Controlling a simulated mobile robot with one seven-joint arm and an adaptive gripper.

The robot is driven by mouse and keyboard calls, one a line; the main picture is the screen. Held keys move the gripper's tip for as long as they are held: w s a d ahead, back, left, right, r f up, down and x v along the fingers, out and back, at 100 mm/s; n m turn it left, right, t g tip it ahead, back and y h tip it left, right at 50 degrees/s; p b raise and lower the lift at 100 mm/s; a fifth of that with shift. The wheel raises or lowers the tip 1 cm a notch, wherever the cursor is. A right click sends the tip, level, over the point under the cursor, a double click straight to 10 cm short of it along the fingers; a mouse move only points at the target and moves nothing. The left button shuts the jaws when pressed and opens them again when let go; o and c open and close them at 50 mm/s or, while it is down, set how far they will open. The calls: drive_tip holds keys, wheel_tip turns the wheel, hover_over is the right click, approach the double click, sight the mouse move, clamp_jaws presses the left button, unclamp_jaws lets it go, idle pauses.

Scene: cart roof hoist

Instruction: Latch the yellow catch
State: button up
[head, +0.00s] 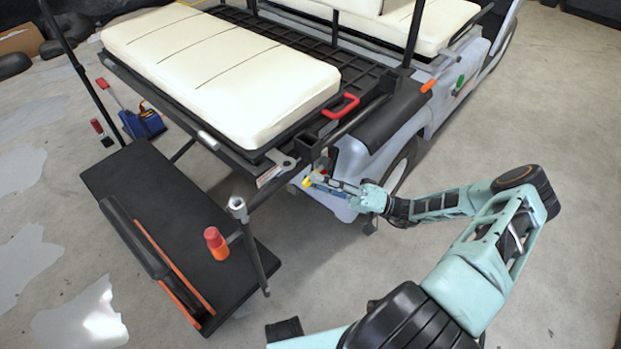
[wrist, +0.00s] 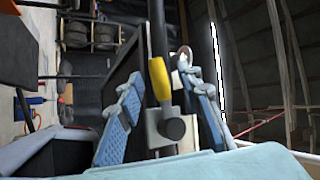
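The yellow catch (wrist: 160,78) shows in the wrist view as a yellow handle on a grey bracket with a round dark knob, beside a dark upright bar. My gripper (wrist: 158,74) is open, with one blue-padded finger on each side of the catch. In the head view the yellow catch (head: 307,181) is a small spot below the rear corner of the cart's seat deck. My gripper (head: 321,182) reaches it from the right and partly hides it.
The cart's cream seat (head: 220,75) and a red handle (head: 341,106) lie above and behind the catch. A black footboard (head: 130,182) with an orange-red knob (head: 216,243) extends to the left. A grey post (head: 240,208) stands nearby. The floor at right is clear.

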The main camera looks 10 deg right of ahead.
drive_tip(key=shift+x, duration=0.9)
drive_tip(key=shift+c, duration=0.3)
clamp_jaws()
